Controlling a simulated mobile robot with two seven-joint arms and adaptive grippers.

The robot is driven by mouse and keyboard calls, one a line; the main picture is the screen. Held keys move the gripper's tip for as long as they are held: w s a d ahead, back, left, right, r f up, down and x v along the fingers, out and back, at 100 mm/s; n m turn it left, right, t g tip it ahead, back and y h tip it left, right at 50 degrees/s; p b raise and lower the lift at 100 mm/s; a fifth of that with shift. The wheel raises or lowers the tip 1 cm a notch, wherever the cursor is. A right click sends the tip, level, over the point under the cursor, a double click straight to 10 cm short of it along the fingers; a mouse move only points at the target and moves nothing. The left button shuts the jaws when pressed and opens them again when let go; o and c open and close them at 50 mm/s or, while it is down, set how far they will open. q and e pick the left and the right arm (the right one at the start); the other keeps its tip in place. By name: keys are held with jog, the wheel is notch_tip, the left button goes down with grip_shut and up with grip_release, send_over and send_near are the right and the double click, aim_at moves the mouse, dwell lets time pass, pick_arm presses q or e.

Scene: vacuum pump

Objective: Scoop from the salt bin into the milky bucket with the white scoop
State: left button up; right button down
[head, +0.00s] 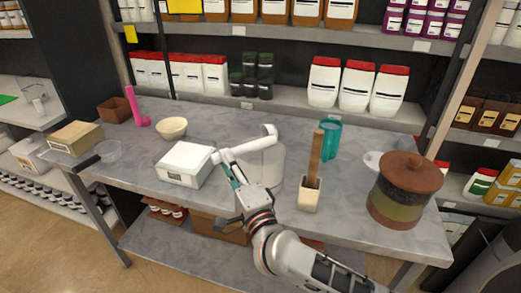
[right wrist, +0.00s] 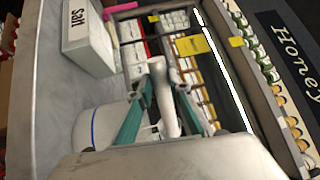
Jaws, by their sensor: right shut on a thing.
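The white salt bin (head: 183,165) stands closed-looking on the grey table, left of centre; its "Salt" label shows in the right wrist view (right wrist: 88,38). The milky bucket (head: 268,168) stands to its right, translucent and upright, and shows at lower left in the right wrist view (right wrist: 98,126). My right gripper (head: 231,170) is shut on the white scoop (head: 250,143), between bin and bucket. The scoop lies across the bucket's upper part in the head view; its height above the rim is unclear. Teal fingers flank its shaft in the right wrist view (right wrist: 161,95). My left gripper is out of view.
Right of the bucket are a cream holder (head: 310,196) with a wooden handle, a teal cup (head: 331,138) and a brown-lidded jar (head: 405,190). A cream bowl (head: 172,129), pink tool (head: 137,108) and black-handled clear scoop (head: 108,151) lie left. Shelves of containers stand behind.

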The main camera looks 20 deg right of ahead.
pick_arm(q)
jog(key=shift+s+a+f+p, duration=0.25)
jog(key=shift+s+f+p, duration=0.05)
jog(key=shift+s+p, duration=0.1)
pick_arm(e)
jog(key=shift+f+n, duration=0.6)
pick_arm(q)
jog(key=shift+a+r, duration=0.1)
pick_arm(e)
jog(key=shift+f+n+y, duration=0.3)
jog(key=shift+y, duration=0.1)
pick_arm(q)
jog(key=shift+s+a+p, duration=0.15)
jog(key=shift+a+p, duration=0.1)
jog(key=shift+p, duration=0.15)
pick_arm(e)
jog(key=shift+f+n, duration=0.5)
jog(key=shift+f+n, duration=0.3)
jog(key=shift+f, duration=0.05)
